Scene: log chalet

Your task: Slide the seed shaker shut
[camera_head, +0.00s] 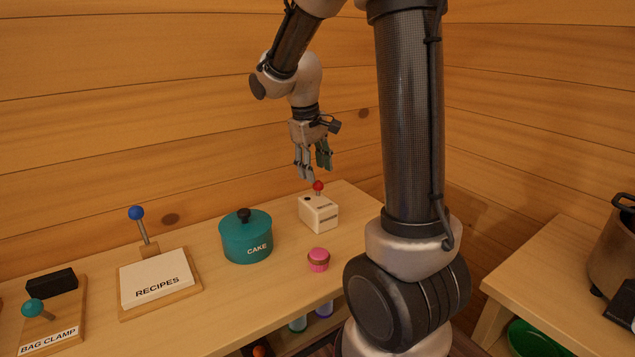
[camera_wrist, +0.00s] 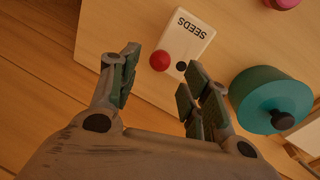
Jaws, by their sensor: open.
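The seed shaker is a white box (camera_head: 319,214) with a red ball knob (camera_head: 318,186) standing up from its top, near the back right of the wooden table. In the wrist view its white top (camera_wrist: 187,38) reads SEEDS, with the red knob (camera_wrist: 160,60) and a dark round spot beside it. My gripper (camera_head: 313,172) is open and empty, above the shaker and apart from it. In the wrist view the fingers of my gripper (camera_wrist: 155,85) are spread, with the red knob seen between and beyond them.
A teal CAKE pot (camera_head: 246,240) with a black knob stands left of the shaker, and a pink cupcake (camera_head: 318,260) in front. A RECIPES box (camera_head: 160,283) with a blue-knobbed lever and a BAG CLAMP board (camera_head: 55,320) lie further left. The log wall (camera_head: 170,120) is close behind.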

